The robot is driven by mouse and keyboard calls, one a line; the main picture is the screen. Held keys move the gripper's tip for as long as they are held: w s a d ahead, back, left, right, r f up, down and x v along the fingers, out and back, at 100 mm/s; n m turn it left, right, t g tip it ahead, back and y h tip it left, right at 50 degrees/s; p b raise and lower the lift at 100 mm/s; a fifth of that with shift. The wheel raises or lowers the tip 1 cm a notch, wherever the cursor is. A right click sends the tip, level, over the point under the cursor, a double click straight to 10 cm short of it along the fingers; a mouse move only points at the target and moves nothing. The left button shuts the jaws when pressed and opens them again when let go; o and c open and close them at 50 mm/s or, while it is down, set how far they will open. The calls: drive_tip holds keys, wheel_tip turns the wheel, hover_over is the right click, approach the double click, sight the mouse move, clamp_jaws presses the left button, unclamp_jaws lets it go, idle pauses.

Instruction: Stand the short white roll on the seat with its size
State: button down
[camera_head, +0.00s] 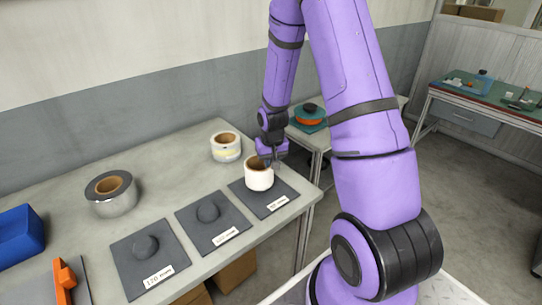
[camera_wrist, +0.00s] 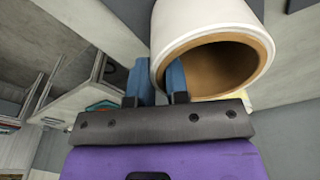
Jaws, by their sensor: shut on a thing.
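The short white roll (camera_head: 258,179) is upright at the right-hand seat (camera_head: 268,206), a dark square plate whose label is too small to read surely. The roll hides that seat's knob; I cannot tell whether it rests on the plate or hangs just above it. My gripper (camera_head: 271,161) is shut on the roll's wall at the rim. In the wrist view, the blue fingers of my gripper (camera_wrist: 160,82) pinch the wall of the white roll (camera_wrist: 200,18), beside its open brown core. The middle seat (camera_head: 226,223) and left seat (camera_head: 165,272), labelled 120 mm, show bare round knobs.
A taller roll with a yellowish band (camera_head: 226,150) stands just behind the white roll. A wide silver-grey roll (camera_head: 112,203) stands at the left. A blue bin (camera_head: 20,236) and an orange tool (camera_head: 65,278) lie farther left. The table's right edge is close to the right seat.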

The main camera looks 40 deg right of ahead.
drive_tip(key=shift+f, duration=0.7)
drive_tip(key=shift+f, duration=0.6)
idle(1.0)
drive_tip(key=c, duration=1.4)
unclamp_jaws()
drive_tip(key=shift+s+a+r, duration=0.1)
drive_tip(key=shift+s+r, duration=0.1)
drive_tip(key=shift+r, duration=1.6)
drive_tip(key=shift+s+a+r, duration=0.1)
drive_tip(key=shift+s+r, duration=0.15)
drive_tip(key=shift+r, duration=1.6)
drive_tip(key=shift+s+a+r, duration=0.1)
drive_tip(key=shift+s+r, duration=0.1)
drive_tip(key=shift+r, duration=1.6)
